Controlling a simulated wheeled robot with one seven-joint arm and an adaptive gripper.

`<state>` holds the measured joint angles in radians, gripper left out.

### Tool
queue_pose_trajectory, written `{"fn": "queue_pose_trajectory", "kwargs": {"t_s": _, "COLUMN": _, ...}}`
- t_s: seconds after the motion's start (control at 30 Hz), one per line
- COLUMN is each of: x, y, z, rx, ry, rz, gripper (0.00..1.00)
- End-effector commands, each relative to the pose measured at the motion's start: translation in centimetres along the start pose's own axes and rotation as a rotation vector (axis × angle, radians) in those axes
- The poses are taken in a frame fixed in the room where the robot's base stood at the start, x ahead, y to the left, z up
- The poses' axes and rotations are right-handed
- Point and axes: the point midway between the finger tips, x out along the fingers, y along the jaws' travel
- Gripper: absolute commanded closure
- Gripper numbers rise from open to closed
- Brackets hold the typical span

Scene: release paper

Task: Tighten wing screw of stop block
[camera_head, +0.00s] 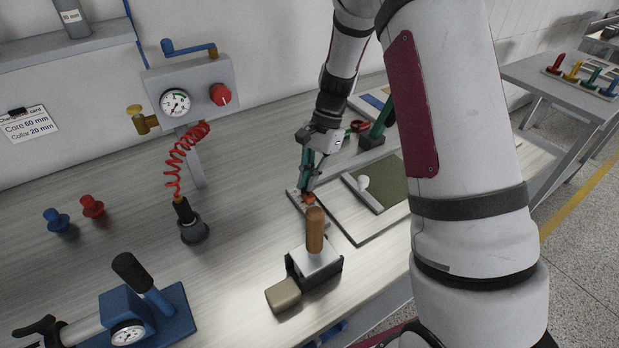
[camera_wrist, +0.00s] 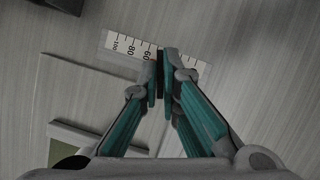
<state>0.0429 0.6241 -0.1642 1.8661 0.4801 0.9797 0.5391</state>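My gripper (camera_head: 308,188) points down at the left end of a pale fixture board (camera_head: 345,225), its teal fingers just above a small orange-red part (camera_head: 309,198). This part may be the stop block or its wing screw; it is too small to tell. In the wrist view the fingertips (camera_wrist: 163,68) are close together over a white scale (camera_wrist: 125,48) with numbers such as 100, 80 and 60. They look shut. The fingers hide the stop block and wing screw in that view, so I cannot see whether a wing is between them.
A block with a wooden handle (camera_head: 315,230) stands in front of my gripper, with a tan pad (camera_head: 283,295) beside it. A gauge stand (camera_head: 190,92) and a blue press (camera_head: 135,312) are left.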

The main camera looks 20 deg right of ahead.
Motion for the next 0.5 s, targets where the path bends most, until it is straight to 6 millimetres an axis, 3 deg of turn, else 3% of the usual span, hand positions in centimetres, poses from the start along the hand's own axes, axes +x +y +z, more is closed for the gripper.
{"fn": "queue_pose_trajectory", "kwargs": {"t_s": 0.37, "x": -0.01, "y": 0.02, "z": -0.03, "rx": 0.005, "ry": 0.0, "rz": -0.002, "gripper": 1.0}}
{"fn": "queue_pose_trajectory", "kwargs": {"t_s": 0.5, "x": -0.01, "y": 0.02, "z": -0.03, "rx": 0.004, "ry": 0.0, "rz": -0.002, "gripper": 0.75}}
